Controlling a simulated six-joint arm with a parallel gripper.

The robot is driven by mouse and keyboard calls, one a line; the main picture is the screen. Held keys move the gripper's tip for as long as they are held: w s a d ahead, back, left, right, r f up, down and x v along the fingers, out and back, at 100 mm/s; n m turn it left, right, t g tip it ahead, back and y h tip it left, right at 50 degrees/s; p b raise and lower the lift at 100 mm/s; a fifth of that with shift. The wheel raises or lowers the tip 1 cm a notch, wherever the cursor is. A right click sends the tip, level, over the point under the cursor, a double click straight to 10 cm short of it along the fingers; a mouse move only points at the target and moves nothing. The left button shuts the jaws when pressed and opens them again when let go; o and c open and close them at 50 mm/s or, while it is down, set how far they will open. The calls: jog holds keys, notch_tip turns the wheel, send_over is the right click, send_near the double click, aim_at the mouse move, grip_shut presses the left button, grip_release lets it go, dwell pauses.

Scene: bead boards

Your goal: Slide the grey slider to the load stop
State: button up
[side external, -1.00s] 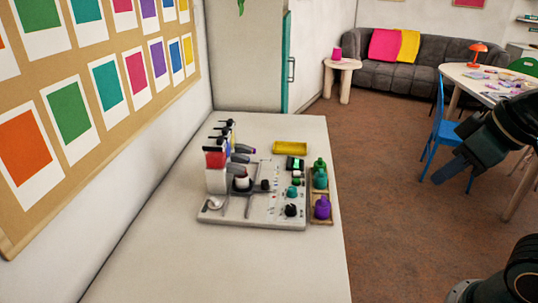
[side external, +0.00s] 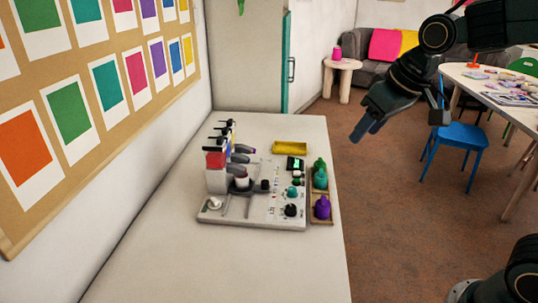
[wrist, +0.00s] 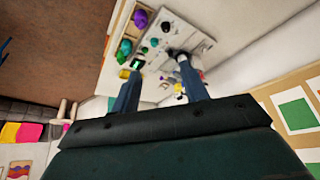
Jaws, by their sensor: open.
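The board (side external: 216,219) is a pale panel on the white table, with dark grooves in its left part. A dark grey carriage (side external: 242,186) with a white cup on it sits at the grooves, below the dispenser row; it looks like the grey slider. I cannot make out which mark is the load stop. My gripper (side external: 367,131) is open and empty, in the air right of the table and well apart from the board. In the wrist view, the open fingers (wrist: 158,66) point toward the board (wrist: 205,48), and the right finger hides part of it.
Upright dispensers with red (side external: 215,158) and other colours stand along the board's left side. Black and teal knobs (side external: 291,210) sit on its right. A wooden tray (side external: 313,219) holds green, teal and purple bottles. A yellow tray (side external: 290,148) lies behind. The front of the table is clear.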

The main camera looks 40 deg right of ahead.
jog(key=w+f, duration=0.5)
jog(key=w, duration=0.8)
send_near(265, 181)
jog(key=shift+g, duration=0.3)
jog(key=v, duration=0.5)
jog(key=shift+w+r, duration=0.2)
jog(key=shift+w, duration=0.05)
jog(key=shift+f, duration=0.15)
jog(key=shift+x, duration=6.75)
grip_shut()
